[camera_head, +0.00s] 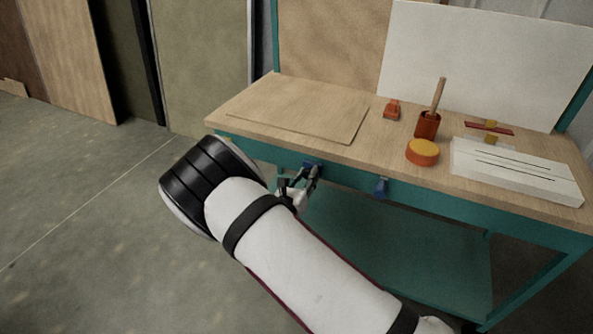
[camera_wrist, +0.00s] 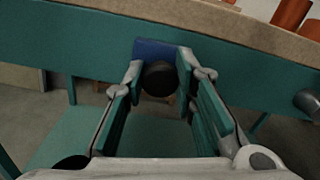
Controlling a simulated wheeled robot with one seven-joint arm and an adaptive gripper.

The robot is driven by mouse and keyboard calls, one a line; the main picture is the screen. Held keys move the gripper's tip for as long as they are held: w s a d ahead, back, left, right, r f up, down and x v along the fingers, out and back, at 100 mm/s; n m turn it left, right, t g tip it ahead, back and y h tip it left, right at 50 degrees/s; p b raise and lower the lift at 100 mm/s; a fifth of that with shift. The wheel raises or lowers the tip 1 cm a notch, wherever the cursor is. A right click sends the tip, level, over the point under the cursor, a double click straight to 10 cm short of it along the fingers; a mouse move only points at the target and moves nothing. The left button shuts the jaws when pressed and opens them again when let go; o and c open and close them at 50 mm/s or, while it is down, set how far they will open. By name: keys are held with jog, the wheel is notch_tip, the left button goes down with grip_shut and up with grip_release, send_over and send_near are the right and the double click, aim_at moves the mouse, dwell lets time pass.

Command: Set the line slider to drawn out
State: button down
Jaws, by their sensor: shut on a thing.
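My gripper (camera_head: 303,180) is at the teal front edge of the workbench (camera_head: 440,202). In the wrist view my gripper (camera_wrist: 159,69) has its two fingers on either side of a dark round knob (camera_wrist: 160,82), shut on it. The knob stands out from a blue mount (camera_wrist: 152,47) on the teal rail. The same blue mount (camera_head: 311,165) shows small in the head view, partly behind my gripper. I cannot tell for sure whether this knob is the line slider, nor how far it is drawn out.
A second blue fitting (camera_head: 381,187) sits farther right on the rail. The benchtop holds an orange cup (camera_head: 427,126) with a wooden handle, an orange round tin (camera_head: 422,154), a small orange object (camera_head: 392,110) and a white slotted block (camera_head: 510,174). A teal lower shelf (camera_head: 410,255) lies below.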

aim_at(327, 170)
jog(key=shift+s+d+p, duration=0.25)
jog(key=shift+s+d, duration=0.05)
jog(key=shift+d, duration=0.45)
jog(key=shift+s+d+p, duration=0.2)
jog(key=shift+s+d, duration=0.05)
jog(key=shift+d, duration=0.45)
jog(key=shift+s+d+p, duration=0.25)
jog(key=shift+s+d, duration=0.05)
jog(key=shift+d, duration=0.45)
jog(key=c, duration=1.3)
grip_release()
jog(key=shift+a, duration=0.1)
jog(key=v, duration=1.2)
